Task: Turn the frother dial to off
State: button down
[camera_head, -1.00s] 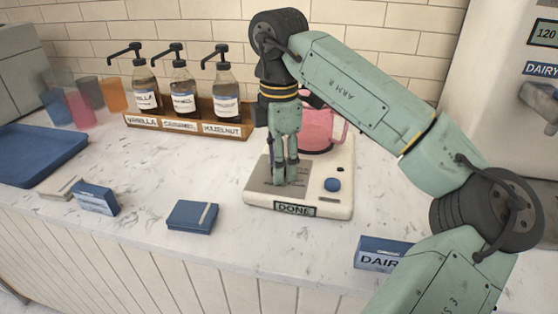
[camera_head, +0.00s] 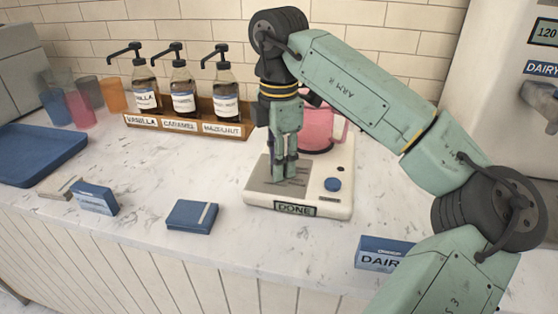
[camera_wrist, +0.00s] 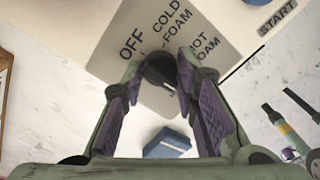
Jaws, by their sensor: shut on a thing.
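The frother (camera_head: 344,195) is a cream unit with a grey panel, a DONE display and a blue button. Its dial (camera_wrist: 161,68) is a small dark knob on the grey label plate (camera_wrist: 120,48), which reads OFF, COLD FOAM and HOT FOAM. My gripper (camera_head: 284,176) points down over the panel and hides the dial in the head view. In the wrist view my gripper (camera_wrist: 160,72) has its purple-padded fingers on both sides of the dial, shut on it. OFF is at the upper left of the dial.
A pink pitcher (camera_head: 318,130) stands at the back of the frother, close behind my gripper. Syrup bottles in a wooden rack (camera_head: 185,126) stand to the left. A blue box (camera_head: 192,215) and a dairy box (camera_head: 382,254) are on the counter in front.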

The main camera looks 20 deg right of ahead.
jog(key=n+b, duration=0.1)
jog(key=n, duration=0.7)
jog(key=shift+n+b, duration=0.3)
jog(key=n, duration=0.4)
jog(key=shift+n, duration=0.3)
jog(key=n, duration=0.4)
jog(key=shift+n, duration=0.3)
jog(key=n, duration=0.4)
jog(key=shift+p, duration=0.3)
jog(key=n, duration=0.9)
jog(key=shift+p, duration=0.3)
jog(key=shift+n, duration=2.1)
